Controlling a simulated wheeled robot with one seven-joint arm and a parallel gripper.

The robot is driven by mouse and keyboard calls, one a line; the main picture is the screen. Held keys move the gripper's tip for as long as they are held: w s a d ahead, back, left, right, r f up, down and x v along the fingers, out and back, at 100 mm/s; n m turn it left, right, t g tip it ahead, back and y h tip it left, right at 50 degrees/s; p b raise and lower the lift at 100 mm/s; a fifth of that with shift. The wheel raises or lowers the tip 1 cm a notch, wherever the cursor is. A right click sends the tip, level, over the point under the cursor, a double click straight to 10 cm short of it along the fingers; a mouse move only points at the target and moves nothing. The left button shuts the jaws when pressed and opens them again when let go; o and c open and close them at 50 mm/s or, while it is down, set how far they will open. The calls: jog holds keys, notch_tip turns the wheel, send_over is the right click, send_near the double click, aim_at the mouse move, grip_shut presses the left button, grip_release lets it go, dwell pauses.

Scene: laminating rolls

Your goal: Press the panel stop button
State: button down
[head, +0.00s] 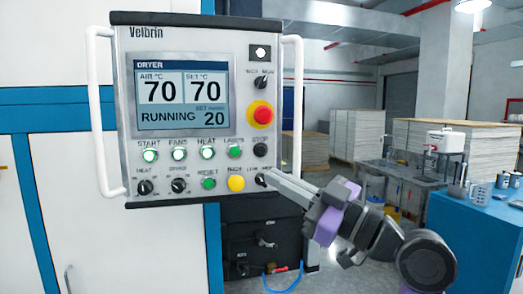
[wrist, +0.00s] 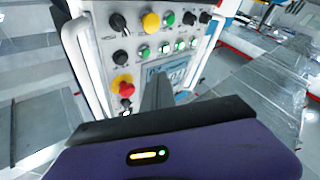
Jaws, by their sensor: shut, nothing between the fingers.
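The panel (head: 185,60) shows large in the head view, its screen reading RUNNING. The stop button (head: 260,150) is a small black round button under a partly legible label, at the right end of the upper button row, right of the lit green lamps button (head: 235,152). In the wrist view, where the panel appears upside down, the stop button (wrist: 121,56) is left of the green buttons. My gripper (head: 270,173) is shut and empty, its tip below and right of the stop button, overlapping the lower right knob's edge in the picture. Contact cannot be told. The shut fingers (wrist: 157,88) also show in the wrist view.
A red mushroom button (head: 263,115) on a yellow ring sits above the stop button. A yellow button (head: 236,183) and a black knob (head: 261,180) lie below. White handles flank the panel, the right one (head: 297,100) near my fingers. A blue workbench (head: 470,225) stands right.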

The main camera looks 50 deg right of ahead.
aim_at(261, 150)
jog(key=r, duration=0.1)
jog(key=s+r+n, duration=0.1)
jog(key=r, duration=0.1)
jog(key=shift+n+y, duration=0.3)
jog(key=shift+y, duration=0.1)
jog(key=shift+w+f, duration=0.1)
jog(key=shift+w+d+b, duration=0.1)
jog(key=shift+w+d, duration=0.7)
jog(key=shift+w, duration=0.4)
jog(key=shift+w+d+b, duration=0.15)
jog(key=shift+w+d, duration=0.7)
jog(key=shift+w, duration=0.35)
jog(key=shift+w+d+b, duration=0.1)
jog(key=shift+w+d, duration=0.7)
jog(key=shift+w, duration=0.4)
jog(key=shift+w+d+b, duration=0.25)
jog(key=shift+w+b, duration=0.1)
